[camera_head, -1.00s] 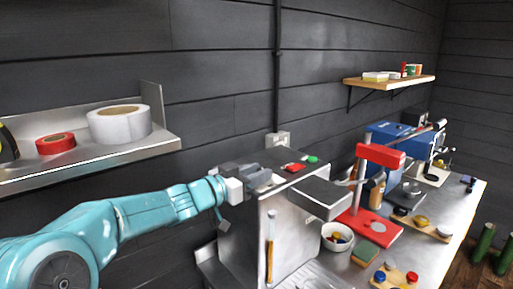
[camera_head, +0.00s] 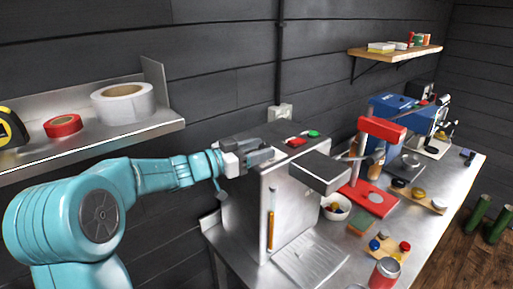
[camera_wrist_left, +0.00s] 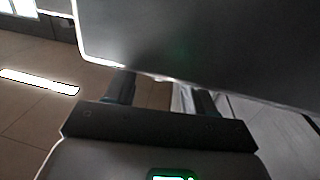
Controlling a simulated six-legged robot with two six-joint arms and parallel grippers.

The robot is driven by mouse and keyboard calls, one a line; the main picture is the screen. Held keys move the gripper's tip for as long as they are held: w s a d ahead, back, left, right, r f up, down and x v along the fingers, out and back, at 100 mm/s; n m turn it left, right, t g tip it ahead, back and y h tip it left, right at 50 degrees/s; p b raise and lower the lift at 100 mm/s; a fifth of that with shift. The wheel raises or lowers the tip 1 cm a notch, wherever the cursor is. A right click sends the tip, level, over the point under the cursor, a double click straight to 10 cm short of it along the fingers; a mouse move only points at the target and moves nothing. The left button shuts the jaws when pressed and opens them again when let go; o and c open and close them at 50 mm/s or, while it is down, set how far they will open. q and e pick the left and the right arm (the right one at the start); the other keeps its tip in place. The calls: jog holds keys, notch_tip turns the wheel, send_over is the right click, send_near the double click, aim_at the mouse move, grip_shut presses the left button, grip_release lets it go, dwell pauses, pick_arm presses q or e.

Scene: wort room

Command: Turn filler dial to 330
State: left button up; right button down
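The filler is the steel box machine (camera_head: 290,212) on the bench, with a red and a green button on top and a vertical amber gauge on its front. I cannot make out its dial or any numbers. My left gripper (camera_head: 262,155) is at the upper left edge of the filler, pointing right. In the left wrist view its two fingers (camera_wrist_left: 163,94) stand apart, with no held object visible between them. A grey panel (camera_wrist_left: 200,45) fills the top of that view and hides the fingertips. My right gripper is not in view.
A red press (camera_head: 379,130), a bowl (camera_head: 335,212) and a red can (camera_head: 384,274) stand right of the filler on the steel bench. A wall shelf (camera_head: 90,140) with tape rolls is above my left arm. The drip tray (camera_head: 310,258) is empty.

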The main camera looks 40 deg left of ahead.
pick_arm(q)
jog(key=shift+w, duration=0.15)
jog(key=shift+s+r, duration=0.1)
jog(key=shift+s, duration=0.2)
jog(key=b+v, duration=0.4)
jog(key=v, duration=1.1)
jog(key=shift+s+a, duration=0.2)
jog(key=shift+s, duration=0.2)
